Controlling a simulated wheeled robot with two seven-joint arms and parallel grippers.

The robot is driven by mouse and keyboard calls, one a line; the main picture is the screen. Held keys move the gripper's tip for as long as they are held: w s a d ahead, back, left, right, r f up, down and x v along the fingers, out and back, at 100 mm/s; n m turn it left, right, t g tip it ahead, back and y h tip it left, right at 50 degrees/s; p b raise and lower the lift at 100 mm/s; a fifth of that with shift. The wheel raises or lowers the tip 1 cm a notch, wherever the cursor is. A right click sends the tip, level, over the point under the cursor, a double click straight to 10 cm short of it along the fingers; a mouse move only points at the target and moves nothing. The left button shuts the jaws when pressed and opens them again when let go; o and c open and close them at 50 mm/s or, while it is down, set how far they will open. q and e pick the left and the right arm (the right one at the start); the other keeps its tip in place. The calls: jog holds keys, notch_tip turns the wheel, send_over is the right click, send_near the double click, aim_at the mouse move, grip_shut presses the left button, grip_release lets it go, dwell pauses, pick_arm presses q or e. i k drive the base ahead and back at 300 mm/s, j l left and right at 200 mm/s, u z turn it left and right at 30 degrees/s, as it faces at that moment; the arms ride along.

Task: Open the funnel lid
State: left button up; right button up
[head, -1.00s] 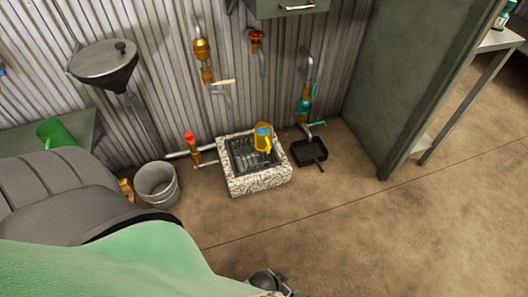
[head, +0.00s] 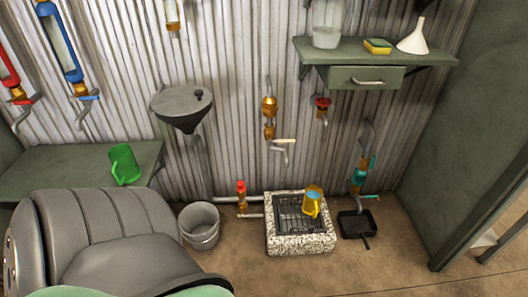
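The grey metal funnel (head: 188,124) is fixed at the corrugated wall, left of centre in the head view, with a pipe running down below it. Its flat round grey lid (head: 178,102) lies level over the top and looks closed. A small dark knob (head: 199,95) stands near the lid's right side. The inside of the funnel is hidden. Neither of my grippers is in view, so nothing of mine touches the lid in this frame.
A bucket (head: 200,240) is on the floor below the funnel. A stone drain basin (head: 302,244) with a yellow jug (head: 313,199) stands right of it. A white funnel (head: 414,40) sits on the upper shelf.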

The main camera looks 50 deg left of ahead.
aim_at(183, 100)
jog(key=u, duration=2.05)
